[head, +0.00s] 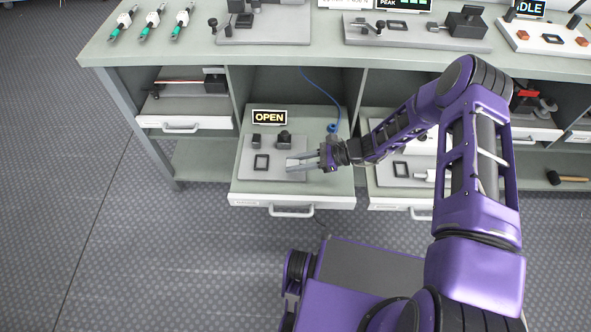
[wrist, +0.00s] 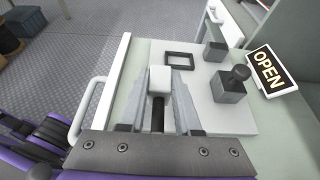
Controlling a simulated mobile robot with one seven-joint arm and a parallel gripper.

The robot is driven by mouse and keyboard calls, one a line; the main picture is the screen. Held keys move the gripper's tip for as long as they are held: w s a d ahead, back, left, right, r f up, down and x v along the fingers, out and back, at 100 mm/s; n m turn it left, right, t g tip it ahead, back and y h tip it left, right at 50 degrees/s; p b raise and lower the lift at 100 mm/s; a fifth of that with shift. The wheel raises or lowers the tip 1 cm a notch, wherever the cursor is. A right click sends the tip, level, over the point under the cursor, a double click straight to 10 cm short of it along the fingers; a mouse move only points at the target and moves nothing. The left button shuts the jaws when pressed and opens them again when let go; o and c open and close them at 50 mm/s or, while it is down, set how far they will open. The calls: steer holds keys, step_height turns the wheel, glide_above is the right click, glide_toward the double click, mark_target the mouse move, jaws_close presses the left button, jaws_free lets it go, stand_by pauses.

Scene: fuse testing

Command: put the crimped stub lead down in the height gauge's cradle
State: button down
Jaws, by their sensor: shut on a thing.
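My gripper (head: 291,161) reaches in from the right over a grey plate (head: 271,174) in the pulled-out middle drawer. In the wrist view, my gripper (wrist: 166,82) is shut on a piece with a white block end and a dark shaft, which I take as the crimped stub lead (wrist: 159,79). The lead is hard to make out in the head view. The plate carries a black square frame (wrist: 179,59), a plain dark block (wrist: 215,50) and a block with a black knob (wrist: 230,86). I cannot tell which part is the height gauge's cradle.
An OPEN display (head: 269,117) stands behind the plate. A blue cable (head: 325,92) hangs behind. A drawer to the right holds another plate with a white piece (head: 426,175). The bench top (head: 200,46) above carries green-handled leads (head: 151,21) and other fixtures.

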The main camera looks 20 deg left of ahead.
steer(key=shift+f, duration=1.4)
steer(key=shift+f+b, duration=0.3)
steer(key=shift+b, duration=0.2)
steer(key=c, duration=0.6)
jaws_free()
steer(key=shift+r, duration=0.1)
steer(key=shift+r+p, duration=0.1)
steer(key=shift+p, duration=0.3)
steer(key=v, duration=1.7)
steer(key=shift+d+p, duration=0.25)
steer(key=shift+p, duration=0.2)
